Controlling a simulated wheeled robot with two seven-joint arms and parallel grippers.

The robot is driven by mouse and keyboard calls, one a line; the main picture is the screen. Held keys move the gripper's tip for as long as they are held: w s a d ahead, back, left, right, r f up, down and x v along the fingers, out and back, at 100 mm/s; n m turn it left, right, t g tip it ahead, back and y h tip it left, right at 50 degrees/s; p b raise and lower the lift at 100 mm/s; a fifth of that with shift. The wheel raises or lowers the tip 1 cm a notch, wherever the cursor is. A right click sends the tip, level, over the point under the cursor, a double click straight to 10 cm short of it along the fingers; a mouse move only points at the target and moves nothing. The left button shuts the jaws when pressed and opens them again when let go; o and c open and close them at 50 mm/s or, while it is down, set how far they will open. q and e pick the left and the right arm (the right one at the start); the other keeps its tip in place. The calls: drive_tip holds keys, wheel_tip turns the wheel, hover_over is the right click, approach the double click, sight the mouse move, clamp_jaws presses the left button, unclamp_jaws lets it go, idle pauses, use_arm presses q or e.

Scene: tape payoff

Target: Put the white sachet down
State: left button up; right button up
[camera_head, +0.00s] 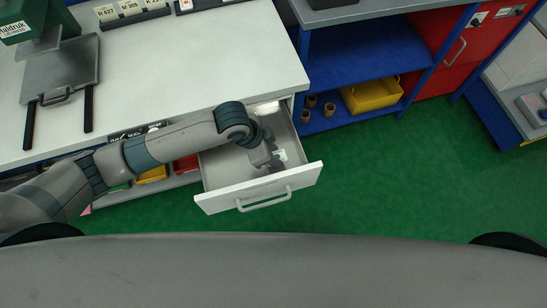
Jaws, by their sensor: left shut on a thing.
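My left gripper (276,165) points down into an open drawer (222,172) under the white worktop. It is shut on the white sachet (282,155), of which only a small pale patch shows beside the fingers. The gripper is low inside the drawer, near its front right part. I cannot tell whether the sachet touches the drawer floor. My right gripper is out of view.
The drawer front (258,188) with its handle stands out over the green floor. A white worktop (190,65) carries a green press (35,20). A blue shelf (345,70) at the right holds a yellow bin (372,96) and small brown cups (310,101).

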use_arm(q)
drive_tip(key=shift+f, duration=0.4)
wheel_tip(320, 180, down, 2)
drive_tip(key=shift+f+p, duration=0.1)
drive_tip(key=shift+p, duration=0.2)
drive_tip(key=shift+f, duration=0.4)
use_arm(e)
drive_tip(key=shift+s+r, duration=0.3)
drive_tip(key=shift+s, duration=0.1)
use_arm(q)
drive_tip(key=shift+f, duration=0.1)
drive_tip(key=o, duration=1)
drive_tip(key=shift+o, duration=0.2)
